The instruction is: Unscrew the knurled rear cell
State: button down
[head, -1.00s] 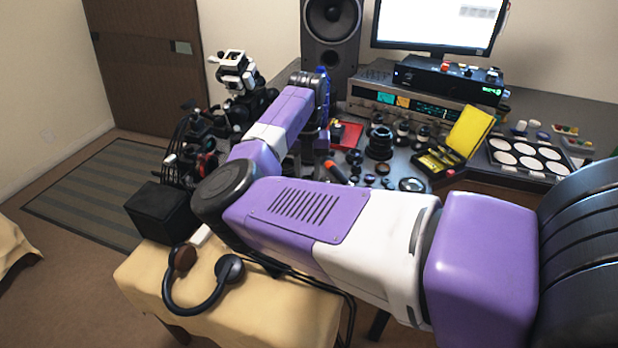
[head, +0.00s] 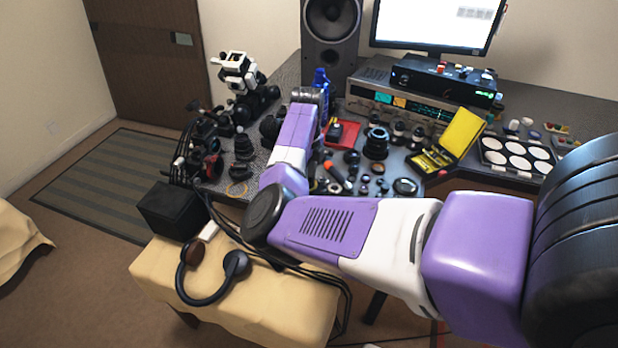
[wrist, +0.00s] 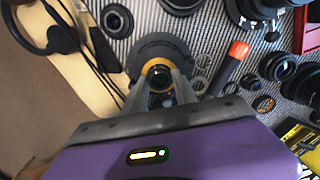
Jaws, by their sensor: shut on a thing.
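In the wrist view, my gripper (wrist: 159,92) reaches down with its two grey fingers on either side of a small dark round part with a brass-coloured ring (wrist: 158,67). This looks like the rear cell. The fingers are closed on it. A wide dark grey round body (wrist: 148,48) lies around and behind the ring. Knurling is too small to make out. In the head view my arm hides the gripper and the part it holds.
An orange-tipped tool (wrist: 237,52) and several loose rings lie right of the gripper. Dark lens barrels (head: 376,143), a red tray (head: 341,134) and an open yellow case (head: 460,133) crowd the bench. Headphones (head: 205,290) and cables lie on the cloth-covered stool (head: 290,310).

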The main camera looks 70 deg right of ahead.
jog(key=shift+b, duration=0.3)
jog(key=shift+r+p, duration=0.6)
jog(key=shift+r, duration=0.1)
jog(key=shift+r+p, duration=0.35)
jog(key=shift+r, duration=0.05)
jog(key=shift+r+p, duration=1.6)
jog(key=shift+r, duration=0.3)
